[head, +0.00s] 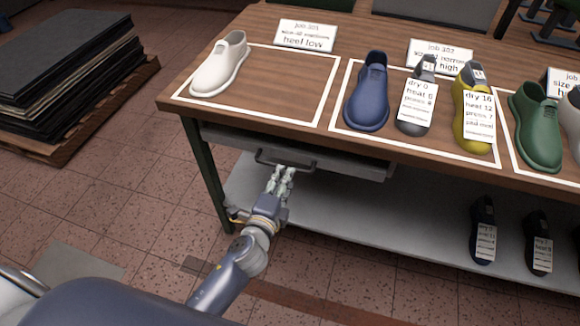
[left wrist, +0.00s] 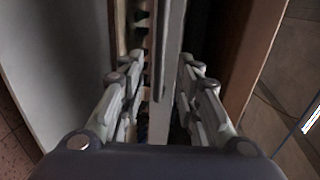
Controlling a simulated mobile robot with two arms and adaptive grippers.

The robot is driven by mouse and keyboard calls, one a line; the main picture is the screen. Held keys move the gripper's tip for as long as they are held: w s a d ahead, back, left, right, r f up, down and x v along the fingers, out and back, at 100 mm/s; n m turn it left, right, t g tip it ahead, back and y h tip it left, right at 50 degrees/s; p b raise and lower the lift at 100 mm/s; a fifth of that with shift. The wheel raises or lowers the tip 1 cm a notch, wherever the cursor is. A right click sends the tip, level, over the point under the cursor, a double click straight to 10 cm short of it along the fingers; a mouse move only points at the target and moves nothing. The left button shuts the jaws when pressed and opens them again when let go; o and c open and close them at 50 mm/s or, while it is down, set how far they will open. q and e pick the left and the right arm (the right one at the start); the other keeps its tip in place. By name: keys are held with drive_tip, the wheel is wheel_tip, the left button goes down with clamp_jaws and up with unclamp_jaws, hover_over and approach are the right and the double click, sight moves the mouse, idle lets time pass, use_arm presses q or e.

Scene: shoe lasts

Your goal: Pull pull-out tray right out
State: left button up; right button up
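The pull-out tray (head: 345,168) is a grey drawer under the left part of the wooden table. Its dark bar handle (head: 286,160) is on the front face. Whether the tray stands slightly out from the table edge is hard to tell. My left gripper (head: 281,174) is at the handle, its fingertips just in front of and below it. In the left wrist view, the fingers (left wrist: 160,78) are spread apart, with the handle (left wrist: 161,50) and the grey tray front (left wrist: 174,50) between them. No firm contact shows. My right gripper is not in view.
On the tabletop (head: 285,85) stand a white shoe last (head: 221,65), a blue one (head: 368,92) and other lasts with cards. A grey lower shelf (head: 370,220) holds dark lasts at right. Dark stacked sheets (head: 65,65) lie on a pallet at left. Floor in front is open.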

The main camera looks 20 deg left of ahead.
use_arm(q)
drive_tip(key=x, duration=0.6)
drive_tip(key=shift+s, duration=0.1)
clamp_jaws()
